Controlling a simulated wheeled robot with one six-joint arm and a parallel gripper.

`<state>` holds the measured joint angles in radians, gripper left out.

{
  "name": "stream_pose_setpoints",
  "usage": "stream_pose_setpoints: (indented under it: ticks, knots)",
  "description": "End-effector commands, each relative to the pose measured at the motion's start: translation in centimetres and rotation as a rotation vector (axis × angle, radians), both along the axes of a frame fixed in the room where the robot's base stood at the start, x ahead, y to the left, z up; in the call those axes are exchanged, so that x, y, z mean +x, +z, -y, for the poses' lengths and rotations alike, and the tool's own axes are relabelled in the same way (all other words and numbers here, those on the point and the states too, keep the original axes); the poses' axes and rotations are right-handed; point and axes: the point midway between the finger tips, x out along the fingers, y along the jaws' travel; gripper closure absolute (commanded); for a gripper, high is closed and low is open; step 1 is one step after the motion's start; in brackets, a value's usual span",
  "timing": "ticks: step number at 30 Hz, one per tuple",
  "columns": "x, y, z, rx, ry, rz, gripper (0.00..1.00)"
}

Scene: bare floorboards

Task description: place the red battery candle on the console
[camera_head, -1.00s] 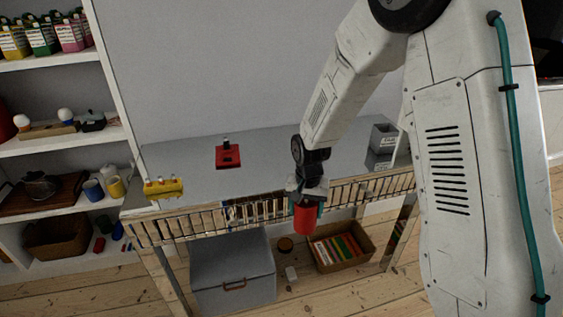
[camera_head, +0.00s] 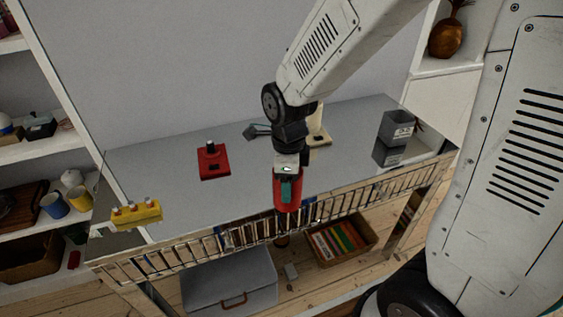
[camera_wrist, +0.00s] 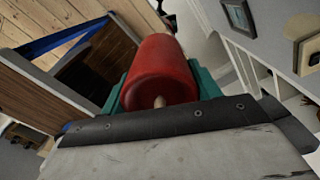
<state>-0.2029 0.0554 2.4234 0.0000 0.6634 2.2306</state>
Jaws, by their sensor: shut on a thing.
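My gripper (camera_head: 288,190) is shut on the red battery candle (camera_head: 287,201), with a teal finger showing across its side. In the wrist view the candle (camera_wrist: 161,70) fills the space between the teal fingers, its pale wick end toward the camera. The console (camera_head: 180,210) is a long grey-topped table with a slatted front rail. In the head view the candle appears over the console's front part, near the rail; I cannot tell its exact height above the top.
On the console stand a red block-like device (camera_head: 213,163) left of centre, a yellow item (camera_head: 136,213) at the left end, and grey stacked boxes (camera_head: 393,138) at the right. A cream object (camera_head: 319,130) is partly behind my arm. Grey top is bare between the red device and candle.

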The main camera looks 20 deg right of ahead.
Motion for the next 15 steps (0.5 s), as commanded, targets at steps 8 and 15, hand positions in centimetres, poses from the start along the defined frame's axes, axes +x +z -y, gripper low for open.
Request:
stream_pose_setpoints:
  ticks: [8, 15]
  knots:
    - [7.3, -0.8, 2.3, 0.000, 0.002, 0.000, 0.65]
    - [12.1, -1.3, 3.9, 0.000, 0.007, 0.000, 0.65]
